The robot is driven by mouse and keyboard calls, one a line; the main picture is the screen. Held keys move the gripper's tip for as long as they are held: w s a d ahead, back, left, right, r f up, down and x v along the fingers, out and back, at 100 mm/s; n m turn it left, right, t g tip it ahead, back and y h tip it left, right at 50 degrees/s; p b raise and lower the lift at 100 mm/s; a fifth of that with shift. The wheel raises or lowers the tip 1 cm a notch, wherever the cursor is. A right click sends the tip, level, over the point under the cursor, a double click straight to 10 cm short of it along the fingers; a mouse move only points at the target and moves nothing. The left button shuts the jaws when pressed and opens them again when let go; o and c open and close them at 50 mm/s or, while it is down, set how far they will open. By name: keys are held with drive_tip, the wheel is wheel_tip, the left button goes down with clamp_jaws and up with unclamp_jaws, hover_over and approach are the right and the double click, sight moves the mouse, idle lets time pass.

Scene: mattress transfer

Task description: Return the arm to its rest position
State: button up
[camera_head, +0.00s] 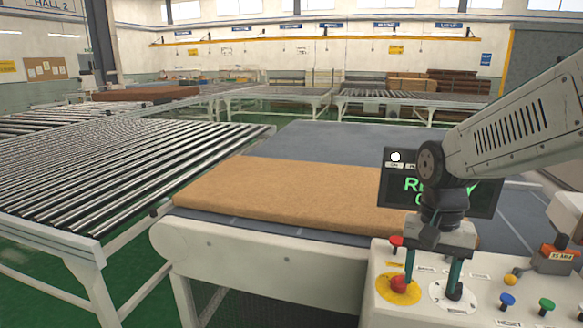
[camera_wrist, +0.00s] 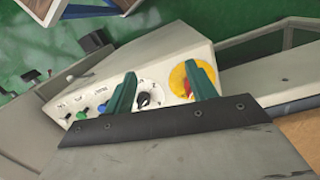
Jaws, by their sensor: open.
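My gripper (camera_head: 431,280) hangs from my arm at the right in the head view, with two green fingers pointing down over the control panel (camera_head: 385,312). It also shows in the wrist view (camera_wrist: 163,85), with the fingers apart and nothing between them. One finger is near the red button on a yellow disc (camera_head: 400,287), the other near the black knob on a white dial (camera_head: 454,291). I cannot tell whether either finger touches the panel. The tan mattress (camera_head: 270,190) lies flat on the grey belt conveyor (camera_head: 330,140). My arm hides part of its right side.
A dark screen (camera_head: 390,185) with green text stands behind my gripper, partly hidden. Blue (camera_head: 507,300) and green (camera_head: 546,305) buttons sit right on the panel. A roller conveyor (camera_head: 110,170) fills the left. A brown stack (camera_head: 145,93) lies farther back.

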drive_tip(key=s+r+n+t, duration=0.1)
drive_tip(key=s+r+n, duration=0.1)
drive_tip(key=s, duration=0.6)
drive_tip(key=s+d+r+n+t, duration=0.1)
drive_tip(key=s+r+n, duration=0.2)
drive_tip(key=s, duration=0.5)
drive_tip(key=shift+s+r, duration=0.15)
drive_tip(key=shift+s, duration=0.15)
